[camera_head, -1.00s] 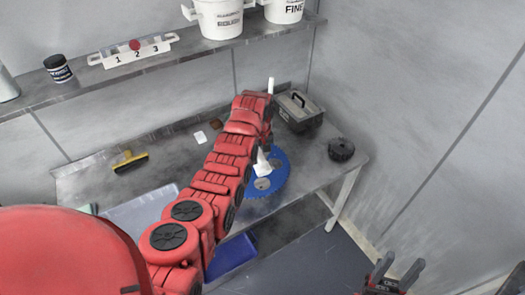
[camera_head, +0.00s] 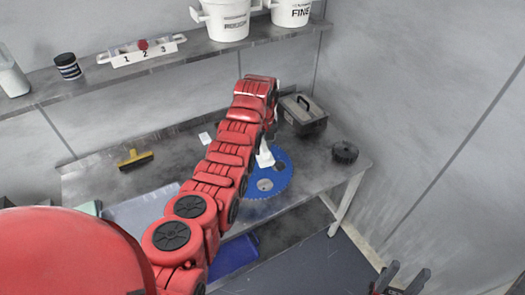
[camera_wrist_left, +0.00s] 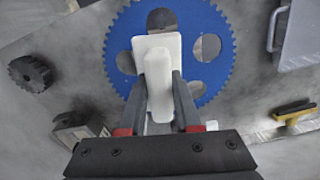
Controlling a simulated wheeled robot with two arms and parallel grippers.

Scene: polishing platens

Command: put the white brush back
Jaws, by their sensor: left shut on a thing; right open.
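My left gripper (camera_wrist_left: 159,88) is shut on the white brush, with a finger on each side of its handle. The white brush (camera_wrist_left: 158,50) shows a pale block with a narrower raised grip, in front of the blue toothed disc (camera_wrist_left: 222,30). In the head view the brush (camera_head: 265,156) shows just below the end of my left arm, over the blue disc (camera_head: 279,180). I cannot tell whether it touches the disc. The left fingers are mostly hidden by the arm there. My right gripper (camera_head: 404,276) is open and empty at the lower right, away from the bench.
A black caddy (camera_head: 302,117) and a black round part (camera_head: 344,152) stand at the bench's right. A yellow-and-black brush (camera_head: 134,158) and a grey tray (camera_head: 143,212) lie left. The shelf (camera_head: 100,82) above holds white buckets (camera_head: 224,18) and a numbered rack (camera_head: 142,52).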

